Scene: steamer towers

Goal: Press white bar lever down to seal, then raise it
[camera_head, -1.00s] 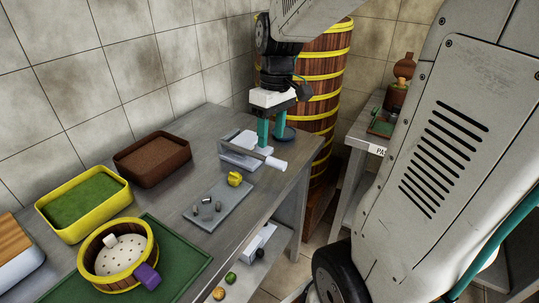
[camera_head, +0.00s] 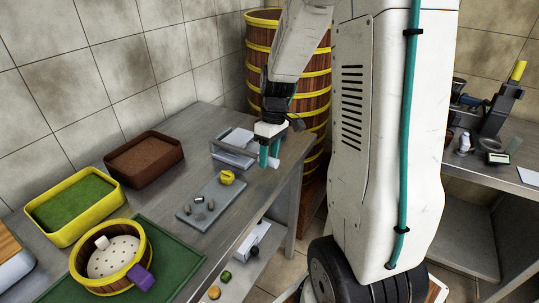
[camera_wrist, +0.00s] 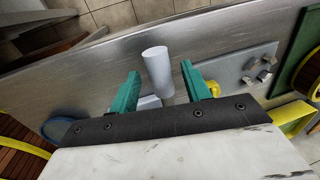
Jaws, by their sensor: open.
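The sealer (camera_head: 228,157) is a pale grey-white device on the metal table, near its far end. Its white bar lever (camera_wrist: 158,72) shows as a thick white cylinder in the wrist view. In the head view the sealer and bar are partly hidden behind my gripper (camera_head: 269,163). My gripper has two teal fingers, open and pointing down at the bar's end. In the wrist view the bar's end shows between the spread fingers, with a gap on each side. I cannot tell whether the gripper touches the bar.
A grey plate (camera_head: 212,203) with small grey pieces and a yellow lump (camera_head: 227,178) lies beside the sealer. Brown (camera_head: 144,160) and yellow (camera_head: 77,207) trays and a steamer basket (camera_head: 146,240) stand nearer left. A tall wooden steamer tower (camera_head: 262,40) stands behind.

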